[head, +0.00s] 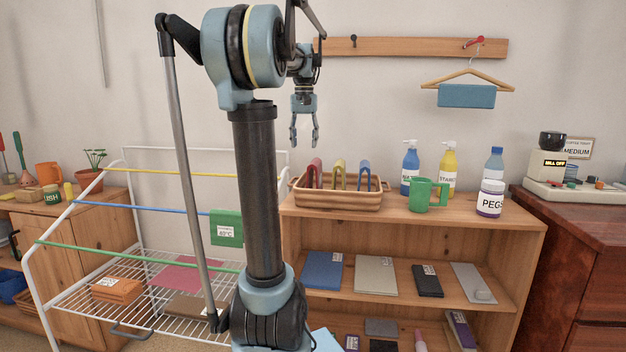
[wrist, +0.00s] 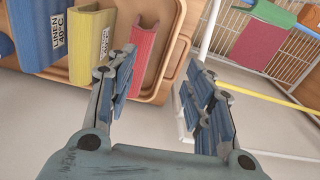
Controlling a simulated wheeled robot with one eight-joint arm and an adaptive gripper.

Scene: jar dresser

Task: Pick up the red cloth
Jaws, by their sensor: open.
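A red folded cloth (head: 315,173) stands tent-like at the left end of the wicker tray (head: 339,204), beside a yellow and a blue one. In the wrist view, this red cloth (wrist: 146,42) is just beyond my left finger, inside the tray (wrist: 165,84). A flat reddish cloth (head: 187,275) also lies on the wire rack; it shows at the upper right of the wrist view (wrist: 259,42). The frames do not settle which one the task names. My gripper (head: 304,142) is open and empty, pointing down above the tray; its fingers (wrist: 160,75) show in the wrist view.
The yellow cloth (wrist: 91,45) and blue cloth (wrist: 41,30) stand close to the red one. A green mug (head: 422,196) and bottles stand right of the tray. The drying rack's yellow rail (head: 200,173) is to the left. Wall pegs and a hanger (head: 468,79) are behind.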

